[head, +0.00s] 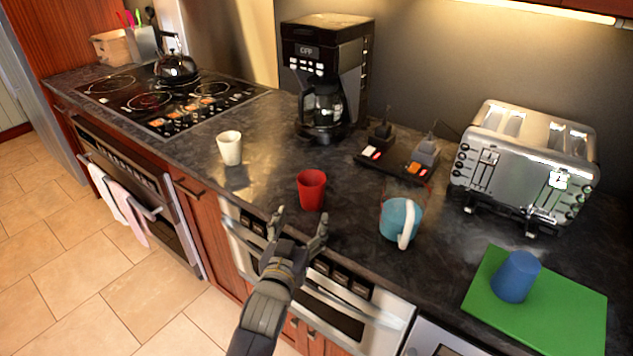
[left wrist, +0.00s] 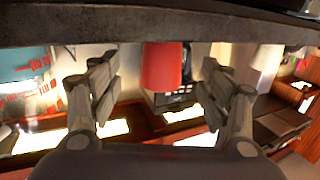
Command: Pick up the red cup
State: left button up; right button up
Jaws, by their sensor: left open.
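The red cup (head: 311,190) stands upright on the dark countertop, near its front edge. In the left wrist view the red cup (left wrist: 162,67) shows between the two fingers, farther off than they are. That view looks upside down, with the dark counter slab along its top. My left gripper (head: 302,217) is open and empty, just in front of the cup at the counter's edge, its fingers pointing toward the cup. The fingers (left wrist: 162,75) look apart from the cup, one on each side of it in the wrist view. My right gripper is not in view.
A white cup (head: 230,148) stands left of the red cup, and a light blue mug (head: 400,219) stands to the right. A coffee maker (head: 325,75) is behind. A toaster (head: 525,165) and a blue cup (head: 517,276) on a green board (head: 570,315) are farther right.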

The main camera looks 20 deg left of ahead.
aim_at(309, 202)
pick_arm(q)
jog(key=w, duration=0.4)
jog(key=shift+a+r, duration=0.1)
jog(key=shift+r, duration=0.05)
jog(key=shift+w+p, duration=0.3)
jog(key=shift+w, duration=0.45)
jog(key=w, duration=0.3)
jog(key=w+p, duration=0.1)
jog(key=shift+w+a+f, duration=0.25)
jog(key=shift+a, duration=0.05)
jog(key=shift+w, duration=0.3)
jog(key=c, duration=1.2)
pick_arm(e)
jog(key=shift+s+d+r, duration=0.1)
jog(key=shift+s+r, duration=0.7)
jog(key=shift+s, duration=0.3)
